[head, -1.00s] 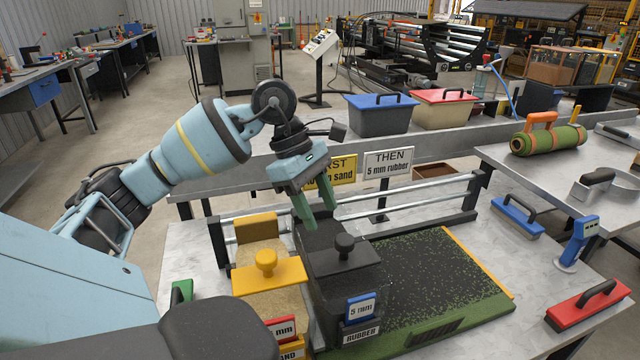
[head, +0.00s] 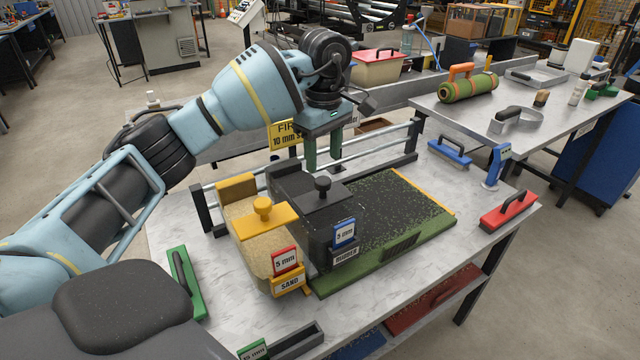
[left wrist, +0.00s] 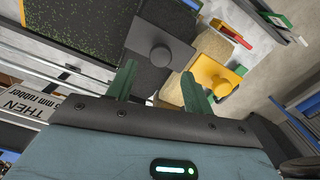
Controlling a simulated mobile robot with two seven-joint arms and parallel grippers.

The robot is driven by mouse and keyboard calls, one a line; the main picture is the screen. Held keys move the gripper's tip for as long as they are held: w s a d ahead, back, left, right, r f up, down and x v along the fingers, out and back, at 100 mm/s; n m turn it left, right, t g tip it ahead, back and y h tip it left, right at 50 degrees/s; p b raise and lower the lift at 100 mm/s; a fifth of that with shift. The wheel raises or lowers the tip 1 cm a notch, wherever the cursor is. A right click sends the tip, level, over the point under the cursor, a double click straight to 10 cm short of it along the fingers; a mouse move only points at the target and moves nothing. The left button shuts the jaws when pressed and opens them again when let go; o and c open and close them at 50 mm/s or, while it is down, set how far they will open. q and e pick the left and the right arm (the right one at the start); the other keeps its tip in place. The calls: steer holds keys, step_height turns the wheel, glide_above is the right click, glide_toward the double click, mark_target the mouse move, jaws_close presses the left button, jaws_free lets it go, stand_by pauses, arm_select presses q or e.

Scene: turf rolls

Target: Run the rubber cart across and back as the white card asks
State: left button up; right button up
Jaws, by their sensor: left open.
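The black rubber cart (head: 310,222) stands at the left end of the crumb-speckled green turf (head: 395,213), its round black knob (head: 322,185) upright. It carries a blue "5 mm" tag (head: 344,233). Left of it is the sand cart (head: 250,250) with a yellow lid and a red "5 mm" tag (head: 286,260). My left gripper (head: 324,167) is open and empty, above and behind the black knob. In the left wrist view the knob (left wrist: 160,54) appears between and beyond the fingertips.
A yellow card (head: 285,135) is partly covered by my gripper. Rails (head: 370,143) run behind the turf.

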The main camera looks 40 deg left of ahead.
mark_target(323, 180)
arm_select(q)
steer(key=shift+s+f, duration=0.1)
steer(key=shift+f, duration=3.65)
jaws_close()
